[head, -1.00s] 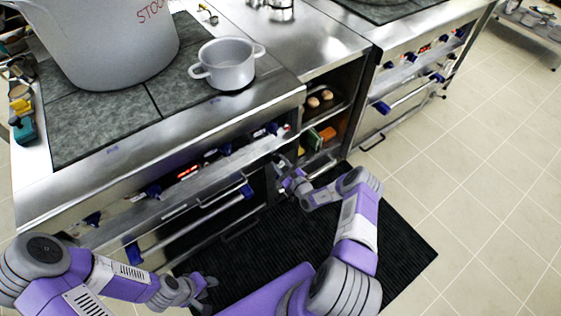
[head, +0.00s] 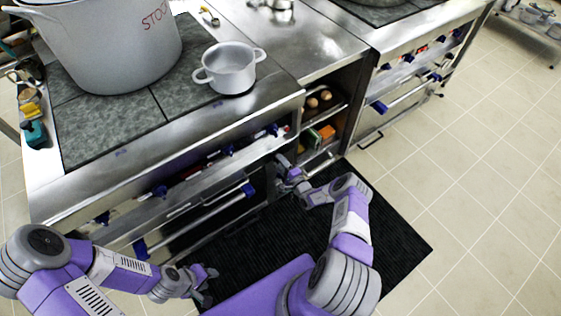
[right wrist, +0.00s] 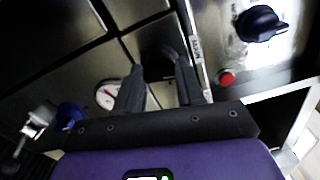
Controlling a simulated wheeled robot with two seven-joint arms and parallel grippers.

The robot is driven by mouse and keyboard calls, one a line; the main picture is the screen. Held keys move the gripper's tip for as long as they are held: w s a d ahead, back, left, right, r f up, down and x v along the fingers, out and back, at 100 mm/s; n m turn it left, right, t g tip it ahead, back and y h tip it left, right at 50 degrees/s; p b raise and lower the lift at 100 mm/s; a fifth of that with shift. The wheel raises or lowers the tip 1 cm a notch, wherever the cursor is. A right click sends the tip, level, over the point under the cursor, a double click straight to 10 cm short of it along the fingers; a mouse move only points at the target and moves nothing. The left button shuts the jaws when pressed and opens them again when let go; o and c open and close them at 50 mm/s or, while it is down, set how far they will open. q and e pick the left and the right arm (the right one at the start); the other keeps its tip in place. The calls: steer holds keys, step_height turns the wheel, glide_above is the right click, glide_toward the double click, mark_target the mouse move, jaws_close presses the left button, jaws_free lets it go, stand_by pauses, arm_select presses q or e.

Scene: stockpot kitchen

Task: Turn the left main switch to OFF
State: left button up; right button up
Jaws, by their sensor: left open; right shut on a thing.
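My right gripper (head: 280,172) is at the right end of the left range's front panel (head: 150,205). In the right wrist view its two dark fingers (right wrist: 159,88) are around a dark knob (right wrist: 160,46), which I take to be the left main switch. The knob is in shadow and partly hidden, so its pointing direction cannot be read. My left gripper (head: 207,284) is open and empty, low over the black mat, apart from the range.
A round gauge (right wrist: 107,94), a blue knob (right wrist: 69,117), a red button (right wrist: 226,77) and another dark rotary knob (right wrist: 262,24) are near the right gripper. A stockpot (head: 110,50) and a small pot (head: 228,68) stand on the cooktop. The black mat (head: 385,235) is clear at right.

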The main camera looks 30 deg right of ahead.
steer(key=shift+n+p, duration=0.4)
steer(key=shift+n, duration=0.8)
steer(key=o, duration=1)
steer(key=s+p, duration=0.2)
steer(key=s, duration=0.5)
steer(key=shift+s+d+p, duration=0.35)
